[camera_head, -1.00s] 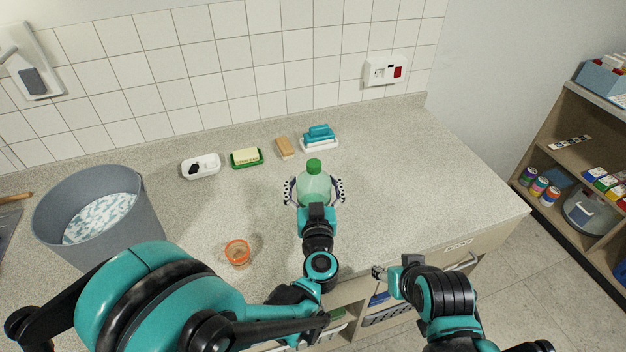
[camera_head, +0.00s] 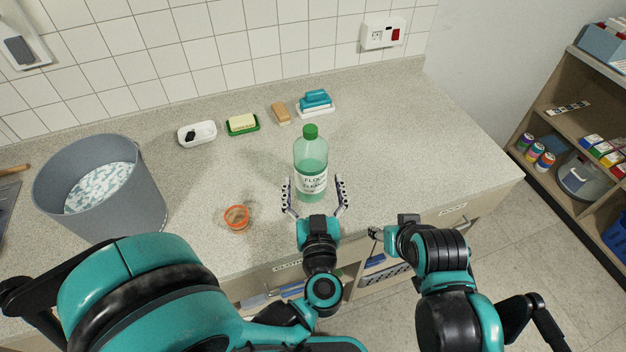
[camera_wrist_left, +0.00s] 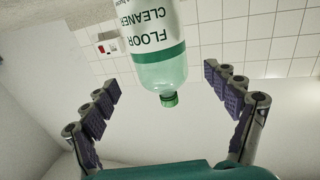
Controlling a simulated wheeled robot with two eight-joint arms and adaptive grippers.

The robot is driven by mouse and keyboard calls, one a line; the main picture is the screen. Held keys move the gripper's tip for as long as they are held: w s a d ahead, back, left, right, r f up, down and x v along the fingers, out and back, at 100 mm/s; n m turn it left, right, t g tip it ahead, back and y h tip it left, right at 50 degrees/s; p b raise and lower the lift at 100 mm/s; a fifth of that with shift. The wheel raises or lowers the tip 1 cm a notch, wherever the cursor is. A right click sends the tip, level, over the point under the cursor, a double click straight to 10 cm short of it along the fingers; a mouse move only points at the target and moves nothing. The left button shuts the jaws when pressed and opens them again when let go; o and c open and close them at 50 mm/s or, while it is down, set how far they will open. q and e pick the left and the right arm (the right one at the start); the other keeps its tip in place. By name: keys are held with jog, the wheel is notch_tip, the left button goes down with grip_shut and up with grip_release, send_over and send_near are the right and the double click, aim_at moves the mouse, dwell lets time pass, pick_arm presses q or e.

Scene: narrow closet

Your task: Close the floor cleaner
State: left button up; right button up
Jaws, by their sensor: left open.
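The floor cleaner is a clear green bottle (camera_head: 311,170) with a white label, standing upright on the counter with a green cap (camera_head: 310,131) on its neck. It appears upside down in the left wrist view (camera_wrist_left: 155,45), where the cap (camera_wrist_left: 169,99) sits on the neck; I cannot tell how tight it is. My left gripper (camera_head: 314,188) is open and empty at the near side of the bottle. Its fingers (camera_wrist_left: 163,92) are spread wide to either side in the wrist view. My right gripper (camera_head: 374,233) is by the counter's front edge, its jaws too small to read.
An orange cup-like thing (camera_head: 237,217) is left of my left gripper. A grey bucket (camera_head: 135,205) stands at the left. A white dish (camera_head: 208,138), a soap dish (camera_head: 257,127), a tan block (camera_head: 281,113) and a blue brush (camera_head: 315,98) line the back. The counter's right side is clear.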

aim_at(319, 148)
pick_arm(q)
notch_tip(319, 148, up, 9)
jog(key=w+d+m+h, duration=0.2)
jog(key=w+m+h, duration=0.15)
jog(key=h, duration=0.35)
jog(key=s+a+f+m+g, duration=0.1)
jog(key=a+f+m+g+h, duration=0.1)
jog(key=a+f+g, duration=0.1)
jog(key=shift+s+g, duration=0.3)
jog(key=shift+s, duration=0.1)
jog(key=s+a+f+n+g+y, duration=0.1)
jog(key=s+a+f+g+y, duration=0.1)
jog(key=a, duration=0.4)
jog(key=s+a+f+n+g+y, duration=0.2)
jog(key=s+a+f+g, duration=0.1)
jog(key=s+a+f, duration=0.2)
jog(key=s+a+f+n+g+y, duration=0.2)
jog(key=s+a+f+y, duration=0.1)
jog(key=a, duration=0.4)
jog(key=shift+s+f, duration=0.4)
jog(key=shift+s, duration=0.4)
